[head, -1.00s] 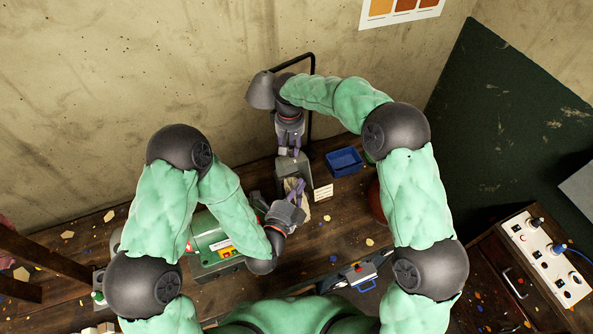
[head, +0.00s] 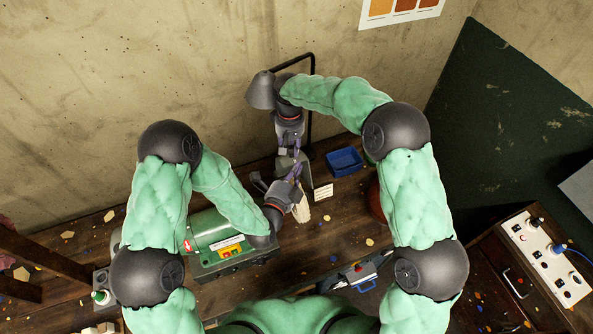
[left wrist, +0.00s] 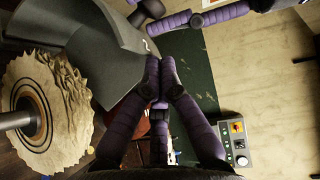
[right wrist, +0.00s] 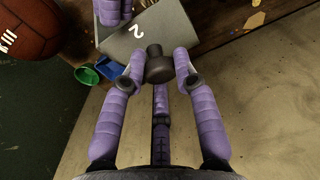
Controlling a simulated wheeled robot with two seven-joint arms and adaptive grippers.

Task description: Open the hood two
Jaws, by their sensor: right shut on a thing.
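Hood two (head: 302,180) is a grey metal cover on the bench, marked with a white "2" in the right wrist view (right wrist: 130,45). A dark round knob (right wrist: 159,66) stands out from it. My right gripper (head: 291,150) comes from above and has its fingers around this knob. A cream ragged wheel (left wrist: 75,95) on a shaft shows uncovered beside the hood in the left wrist view. My left gripper (left wrist: 158,66) has its fingertips together at the hood's edge, with nothing visible between them. Whether they touch the hood is unclear.
A green machine (head: 207,229) with red and yellow buttons stands left on the bench. A blue tray (head: 344,161) and small white card (head: 323,192) lie right of the hood. A leather ball (right wrist: 25,28) lies nearby. A concrete wall is close behind.

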